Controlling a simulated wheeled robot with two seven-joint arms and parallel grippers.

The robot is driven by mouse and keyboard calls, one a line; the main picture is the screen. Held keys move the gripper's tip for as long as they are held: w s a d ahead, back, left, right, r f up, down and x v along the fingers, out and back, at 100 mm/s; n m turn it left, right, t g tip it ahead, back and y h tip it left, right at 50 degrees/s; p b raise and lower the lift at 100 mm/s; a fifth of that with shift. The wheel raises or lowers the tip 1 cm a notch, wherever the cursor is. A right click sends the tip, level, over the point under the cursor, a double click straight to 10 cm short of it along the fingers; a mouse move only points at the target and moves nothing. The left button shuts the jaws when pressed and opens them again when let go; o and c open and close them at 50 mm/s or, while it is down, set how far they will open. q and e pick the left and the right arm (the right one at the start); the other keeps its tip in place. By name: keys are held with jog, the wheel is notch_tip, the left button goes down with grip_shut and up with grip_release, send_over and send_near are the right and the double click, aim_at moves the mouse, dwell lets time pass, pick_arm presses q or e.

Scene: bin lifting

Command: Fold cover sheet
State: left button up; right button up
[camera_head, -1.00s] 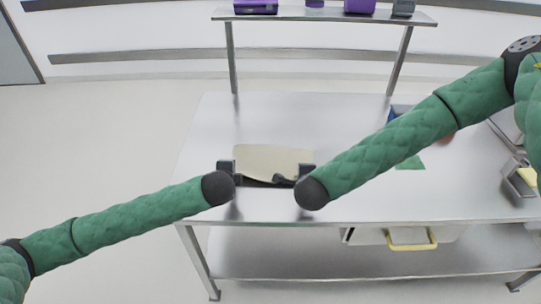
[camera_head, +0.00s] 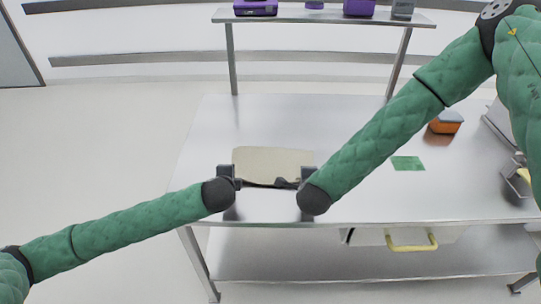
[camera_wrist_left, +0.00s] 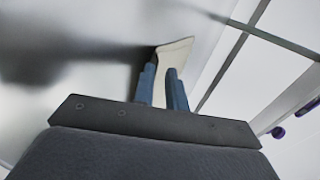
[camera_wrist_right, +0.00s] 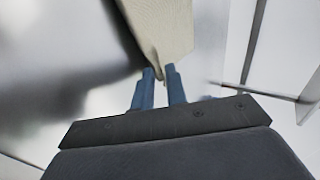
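The beige cover sheet (camera_head: 272,163) is on the metal table, between my two grippers in the head view. Its near edge looks slightly raised, with a dark band along it. My left gripper (camera_head: 227,172) is at its near left corner. In the left wrist view, the sheet (camera_wrist_left: 174,50) narrows in between the fingers (camera_wrist_left: 160,80), which look closed on it. My right gripper (camera_head: 308,175) is at the near right corner. In the right wrist view, the sheet's corner (camera_wrist_right: 162,30) gathers between the fingertips (camera_wrist_right: 159,73). The pinch points themselves are partly hidden.
A green square (camera_head: 408,163) and an orange box (camera_head: 446,122) are on the table (camera_head: 210,125) at right. A raised shelf (camera_head: 325,15) with purple items stands behind. A drawer with a yellow handle (camera_head: 411,246) is below. The table behind the sheet is clear.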

pick_arm(q)
jog(key=o, duration=0.5)
pick_arm(e)
jog(key=o, duration=0.5)
pick_arm(q)
jog(key=shift+s+r, duration=0.2)
jog(key=shift+r, duration=0.35)
pick_arm(e)
jog(key=shift+s+r, duration=0.2)
jog(key=shift+r, duration=0.35)
pick_arm(q)
jog(key=s+r, duration=0.3)
jog(key=r, duration=0.2)
jog(key=s+r, duration=0.2)
jog(key=r, duration=0.1)
jog(key=shift+s, duration=0.3)
pick_arm(e)
jog(key=s+r, duration=0.3)
jog(key=r, duration=0.2)
jog(key=s+r, duration=0.2)
jog(key=r, duration=0.1)
jog(key=shift+s, duration=0.3)
